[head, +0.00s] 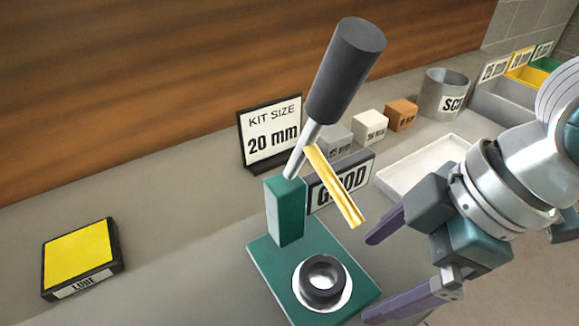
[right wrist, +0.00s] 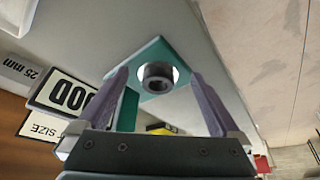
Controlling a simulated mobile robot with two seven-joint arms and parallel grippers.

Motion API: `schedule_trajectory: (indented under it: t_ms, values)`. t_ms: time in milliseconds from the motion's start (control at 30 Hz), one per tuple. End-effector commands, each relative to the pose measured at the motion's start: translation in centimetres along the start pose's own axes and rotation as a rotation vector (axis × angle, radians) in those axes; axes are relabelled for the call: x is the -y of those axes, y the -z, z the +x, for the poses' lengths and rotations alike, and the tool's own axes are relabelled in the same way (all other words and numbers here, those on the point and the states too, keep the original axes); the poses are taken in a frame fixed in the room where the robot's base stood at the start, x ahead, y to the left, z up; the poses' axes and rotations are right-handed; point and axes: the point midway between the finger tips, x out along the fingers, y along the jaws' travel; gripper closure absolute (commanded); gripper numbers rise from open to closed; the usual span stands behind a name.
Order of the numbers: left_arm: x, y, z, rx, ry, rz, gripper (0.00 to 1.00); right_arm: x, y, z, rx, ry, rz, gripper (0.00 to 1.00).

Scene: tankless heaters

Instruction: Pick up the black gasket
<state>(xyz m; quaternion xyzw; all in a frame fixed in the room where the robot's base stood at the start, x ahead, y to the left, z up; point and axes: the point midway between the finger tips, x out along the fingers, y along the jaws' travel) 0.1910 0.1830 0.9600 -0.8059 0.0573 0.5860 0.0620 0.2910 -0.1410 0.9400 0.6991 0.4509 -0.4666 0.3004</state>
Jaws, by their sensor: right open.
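The black gasket (head: 323,281) is a thick dark ring lying flat on a white disc on the green base (head: 268,262) of a hand press. The right wrist view shows the gasket (right wrist: 157,77) centred between my fingers and beyond their tips. My right gripper (head: 371,279) is open and empty, just right of the gasket in the head view, its two purple fingers apart and pointing toward it. The fingers do not appear to touch the gasket. My left gripper is not in view.
The press lever with its dark handle (head: 345,70) and a yellow bar (head: 335,188) rise behind the gasket. A GOOD sign (head: 341,183), a KIT SIZE sign (head: 270,132) and a white tray (head: 425,165) stand behind. A yellow LUBE pad (head: 78,257) lies left.

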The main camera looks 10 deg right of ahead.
Motion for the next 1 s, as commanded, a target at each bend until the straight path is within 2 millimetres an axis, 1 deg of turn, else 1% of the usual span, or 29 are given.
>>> schedule_trajectory:
  t_ms: [33,200,367,433,500,567,633,833,867,1000]
  values:
    - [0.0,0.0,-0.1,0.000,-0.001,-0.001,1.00,0.0,0.6,0.2,-0.002,0.000,-0.001,0.00]
    - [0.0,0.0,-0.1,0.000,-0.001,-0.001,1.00,0.0,1.5,0.6,0.000,0.000,-0.001,0.00]
    - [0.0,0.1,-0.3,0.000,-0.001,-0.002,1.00,0.1,4.0,1.6,-0.003,0.001,-0.003,0.00]
    - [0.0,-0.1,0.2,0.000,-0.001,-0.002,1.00,0.0,3.9,3.0,0.003,0.001,0.001,0.00]
    - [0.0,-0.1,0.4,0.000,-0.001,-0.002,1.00,0.0,3.8,3.9,0.002,0.001,0.001,0.00]
    - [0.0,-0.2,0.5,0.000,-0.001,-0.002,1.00,0.0,3.8,4.4,0.003,0.000,0.001,0.00]
    - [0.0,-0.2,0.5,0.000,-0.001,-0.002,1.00,0.1,3.8,4.7,0.002,0.000,-0.001,0.00]
    - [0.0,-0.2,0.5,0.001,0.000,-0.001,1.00,0.0,3.8,4.7,0.002,-0.001,-0.001,0.00]
    - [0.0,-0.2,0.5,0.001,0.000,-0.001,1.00,0.0,3.8,4.7,0.002,-0.001,-0.001,0.02]
    - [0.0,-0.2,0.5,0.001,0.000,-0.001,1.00,0.0,3.8,4.7,0.002,-0.001,-0.001,0.18]
